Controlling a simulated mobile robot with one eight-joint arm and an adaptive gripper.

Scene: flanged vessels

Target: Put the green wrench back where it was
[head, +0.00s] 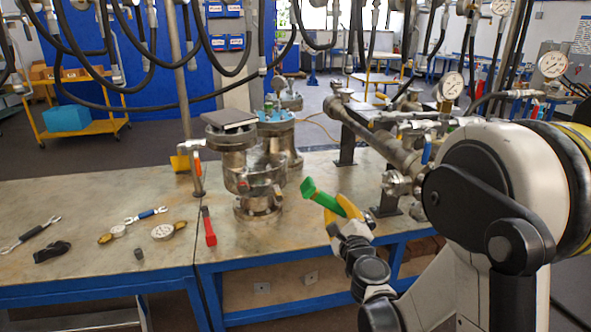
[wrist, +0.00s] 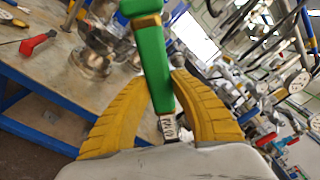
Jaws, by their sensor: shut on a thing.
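The green wrench (head: 322,199) is held in my gripper (head: 346,213), above the front edge of the bench and to the right of the flanged vessel. It is tilted, with its thick green end up and to the left in the head view. In the wrist view the green wrench (wrist: 152,62) stands between the yellow fingers of my gripper (wrist: 163,85), which are shut on it. A metal end shows near the palm. Its far end is cut off by the top of the wrist view.
A steel flanged vessel (head: 250,165) stands on the metal bench (head: 110,200). A red-handled tool (head: 208,227), a blue-handled wrench (head: 146,215), a black-handled wrench (head: 30,235) and gauges (head: 167,230) lie left. Piping (head: 385,145) stands at the right. Hoses hang above.

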